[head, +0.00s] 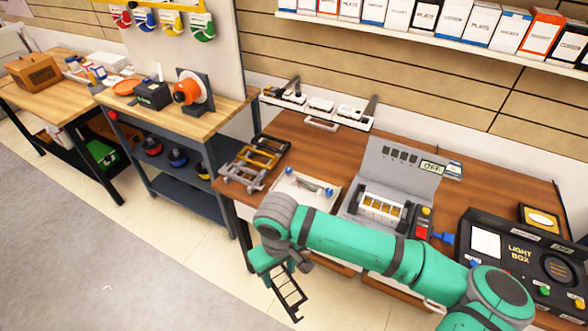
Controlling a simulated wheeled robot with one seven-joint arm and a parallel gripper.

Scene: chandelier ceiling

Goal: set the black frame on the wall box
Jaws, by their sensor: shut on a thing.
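A black frame (289,294), a narrow ladder-like piece with open slots, hangs tilted from my gripper (281,267) at the lower middle of the head view. My gripper is shut on its upper end; the fingertips are partly hidden by my wrist. The frame is in front of the wooden bench's front edge, over the floor. A white open-topped box (345,121), which I take to be the wall box, is at the back of the bench against the plank wall. It holds small pale and dark pieces. My gripper is well in front of and below it.
Several other frames (243,172), yellow, dark and grey, lie at the bench's left end. A white tray (310,187) with blue knobs, a grey machine (400,159) and a black light box (519,254) occupy the bench. A wooden strip (312,137) is bare before the wall box.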

